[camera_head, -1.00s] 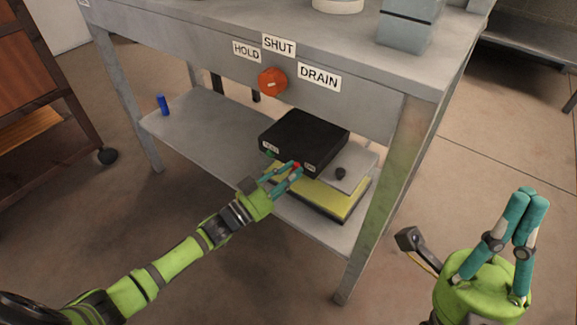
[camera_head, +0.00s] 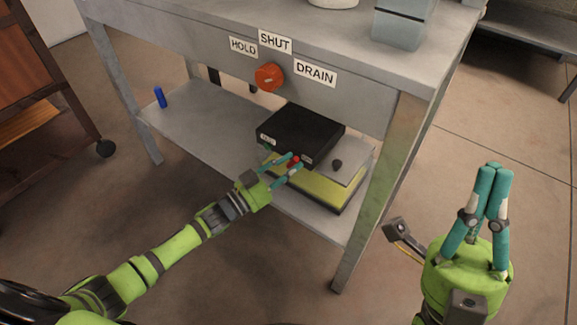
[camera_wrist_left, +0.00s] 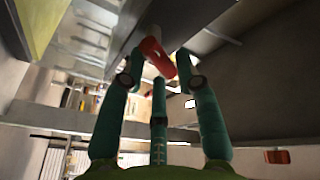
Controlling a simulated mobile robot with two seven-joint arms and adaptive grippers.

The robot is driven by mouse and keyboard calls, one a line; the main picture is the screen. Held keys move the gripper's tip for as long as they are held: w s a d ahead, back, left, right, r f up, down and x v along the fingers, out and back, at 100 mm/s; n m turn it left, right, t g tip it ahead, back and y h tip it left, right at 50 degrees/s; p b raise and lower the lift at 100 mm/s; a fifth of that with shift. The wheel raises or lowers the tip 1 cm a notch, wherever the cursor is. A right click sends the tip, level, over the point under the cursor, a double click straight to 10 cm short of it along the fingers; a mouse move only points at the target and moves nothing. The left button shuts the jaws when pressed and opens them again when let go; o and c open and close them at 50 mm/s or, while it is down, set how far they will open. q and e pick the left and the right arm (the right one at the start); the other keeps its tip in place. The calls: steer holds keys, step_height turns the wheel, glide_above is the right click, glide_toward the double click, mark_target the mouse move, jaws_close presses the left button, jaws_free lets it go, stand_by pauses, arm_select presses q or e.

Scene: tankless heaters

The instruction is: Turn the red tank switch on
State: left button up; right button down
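A small red switch (camera_head: 295,160) sits at the front of a black box (camera_head: 300,133) on the bench's lower shelf. White labels are on the box front, too small to read surely. My left gripper (camera_head: 287,167) is at the switch, its fingers spread with the switch between their tips. The left wrist view shows a red cylindrical piece (camera_wrist_left: 157,57) between the open fingers (camera_wrist_left: 158,72); contact cannot be told. My right gripper (camera_head: 492,170) is away to the right, fingers together and empty.
A round orange-red knob (camera_head: 269,77) on the bench front sits among HOLD, SHUT and DRAIN labels. A blue cylinder (camera_head: 160,97) stands on the shelf's left. A bench leg (camera_head: 382,190) stands to the right.

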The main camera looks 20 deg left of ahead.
stand_by(0.3)
arm_select(q)
steer(key=v, duration=1.2)
